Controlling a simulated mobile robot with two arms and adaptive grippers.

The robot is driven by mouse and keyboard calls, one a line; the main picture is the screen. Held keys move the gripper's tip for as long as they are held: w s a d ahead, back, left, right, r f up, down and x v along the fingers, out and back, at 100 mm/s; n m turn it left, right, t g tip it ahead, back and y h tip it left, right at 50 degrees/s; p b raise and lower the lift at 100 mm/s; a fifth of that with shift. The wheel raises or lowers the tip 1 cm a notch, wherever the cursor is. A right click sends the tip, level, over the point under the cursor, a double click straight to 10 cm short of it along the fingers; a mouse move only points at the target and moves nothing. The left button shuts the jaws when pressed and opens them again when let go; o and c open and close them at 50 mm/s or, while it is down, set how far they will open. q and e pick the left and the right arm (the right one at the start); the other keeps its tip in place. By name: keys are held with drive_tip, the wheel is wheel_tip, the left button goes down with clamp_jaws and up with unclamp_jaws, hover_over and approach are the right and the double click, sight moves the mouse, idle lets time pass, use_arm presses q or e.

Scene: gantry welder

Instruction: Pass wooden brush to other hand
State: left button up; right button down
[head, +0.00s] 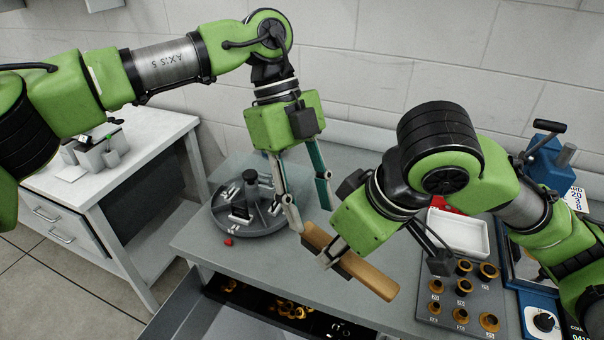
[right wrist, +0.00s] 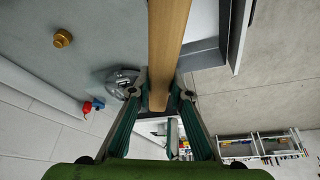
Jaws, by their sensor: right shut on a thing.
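The wooden brush (head: 372,276) is a long light-brown wooden bar, held tilted above the workbench. My right gripper (head: 335,258) is shut on it near its middle. In the right wrist view, the brush (right wrist: 168,45) runs between the fingertips of my right gripper (right wrist: 160,92). No bristles can be made out. My left gripper (head: 312,217) is open and points down, just above the brush's left end. Its two fingers are apart and one tip is close to that end; I cannot tell whether they touch.
A round grey tray (head: 250,217) with metal parts stands on the bench at left. A block with several brass-coloured rings (head: 464,286) and a white bin (head: 458,232) are at right. Below the bench front is an open drawer (head: 200,305). A white side cabinet (head: 70,222) stands at left.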

sight(317, 226)
use_arm(q)
drive_tip(key=shift+x, duration=2.35)
drive_tip(key=shift+d+r, duration=0.1)
clamp_jaws()
use_arm(e)
drive_tip(key=shift+s, duration=0.1)
drive_tip(key=c, duration=1.8)
unclamp_jaws()
